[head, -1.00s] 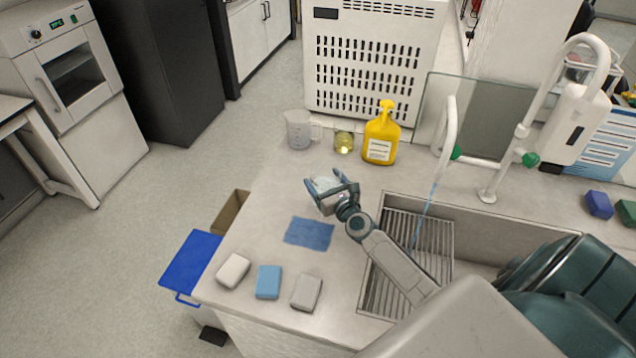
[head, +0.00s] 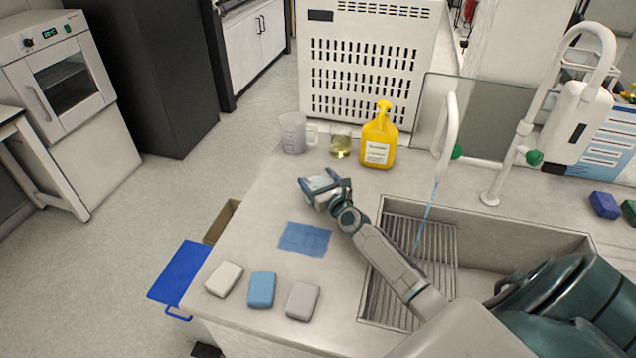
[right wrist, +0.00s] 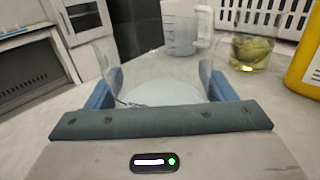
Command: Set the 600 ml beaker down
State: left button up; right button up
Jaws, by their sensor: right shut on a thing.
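The 600 ml beaker is clear glass and shows in the right wrist view (right wrist: 150,72), between the blue fingers of my right gripper (right wrist: 165,92). In the head view my right gripper (head: 322,188) is over the counter, behind the blue cloth, and is shut on the beaker. The beaker is mostly hidden there by the gripper. I cannot tell whether its base touches the counter (head: 262,215). My left gripper is not in view.
A plastic jug (head: 293,133), a small beaker of yellowish liquid (head: 341,147) and a yellow bottle (head: 378,140) stand behind the gripper. A blue cloth (head: 304,239) and several sponge-like blocks (head: 262,289) lie in front. A sink (head: 500,235) is at right.

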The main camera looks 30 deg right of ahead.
jog(key=shift+r, duration=0.1)
jog(key=o, duration=1.1)
jog(key=shift+f, duration=0.2)
jog(key=shift+r, duration=0.15)
jog(key=shift+s, duration=0.3)
jog(key=s, duration=0.3)
jog(key=s+p, duration=0.1)
jog(key=s, duration=0.3)
jog(key=s+a, duration=0.1)
jog(key=s, duration=0.3)
jog(key=shift+s, duration=0.25)
